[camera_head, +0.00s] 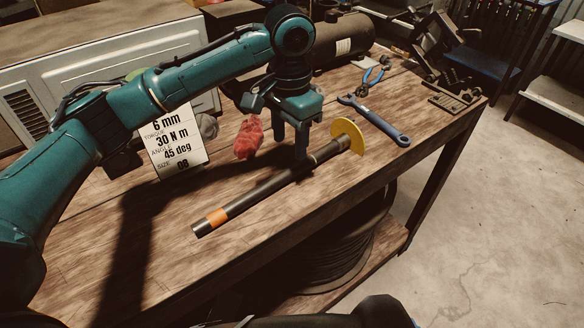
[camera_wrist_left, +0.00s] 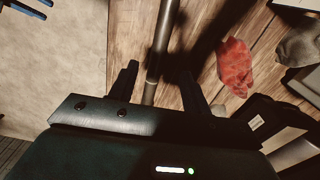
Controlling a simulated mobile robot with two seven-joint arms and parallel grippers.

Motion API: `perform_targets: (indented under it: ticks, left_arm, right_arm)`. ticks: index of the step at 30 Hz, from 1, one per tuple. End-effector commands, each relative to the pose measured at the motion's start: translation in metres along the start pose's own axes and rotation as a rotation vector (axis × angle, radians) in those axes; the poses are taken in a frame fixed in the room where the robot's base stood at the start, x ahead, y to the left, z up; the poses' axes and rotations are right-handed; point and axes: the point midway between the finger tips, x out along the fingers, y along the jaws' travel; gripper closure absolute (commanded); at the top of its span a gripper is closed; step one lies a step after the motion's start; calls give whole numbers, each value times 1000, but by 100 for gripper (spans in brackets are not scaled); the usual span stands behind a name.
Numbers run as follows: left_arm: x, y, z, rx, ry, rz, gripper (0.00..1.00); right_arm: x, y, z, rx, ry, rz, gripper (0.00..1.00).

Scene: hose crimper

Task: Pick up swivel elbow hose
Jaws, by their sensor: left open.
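The swivel elbow hose (camera_head: 262,188) appears as a straight dark tube lying diagonally on the wooden table. It has an orange band near its lower-left end and a yellow disc (camera_head: 347,136) at its upper-right end. In the left wrist view the tube (camera_wrist_left: 161,42) runs between the two open fingers (camera_wrist_left: 158,75). I cannot tell whether they touch it. Any elbow fitting is not clear to see. My right gripper is not in view.
A red rag (camera_head: 248,138) lies left of the gripper, near a sign card (camera_head: 176,142). A blue wrench (camera_head: 376,120) and blue-handled pliers (camera_head: 371,79) lie to the right. The table's front left is clear.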

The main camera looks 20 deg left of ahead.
Motion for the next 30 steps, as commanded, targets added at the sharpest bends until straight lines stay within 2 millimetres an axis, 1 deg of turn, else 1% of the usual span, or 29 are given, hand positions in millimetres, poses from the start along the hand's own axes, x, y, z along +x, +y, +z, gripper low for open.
perform_targets:
  ticks: [1,3,10,15,18,21,27,30]
  left_arm:
    - [8,0,0,0,-2,1,52]
    - [17,0,0,0,0,0,52]
    - [33,1,0,0,0,0,52]
    - [60,3,-1,-1,-1,0,52]
    - [72,2,-1,-1,0,0,52]
    - [77,3,-1,0,2,0,52]
    - [77,3,-1,0,3,0,52]
    - [77,3,-1,0,3,0,59]
  right_arm:
    - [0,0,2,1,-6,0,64]
    - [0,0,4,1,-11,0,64]
    - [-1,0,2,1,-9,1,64]
    - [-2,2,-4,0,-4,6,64]
    - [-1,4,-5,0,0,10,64]
    - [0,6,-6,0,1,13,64]
    - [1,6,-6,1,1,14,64]
    - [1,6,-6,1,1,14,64]
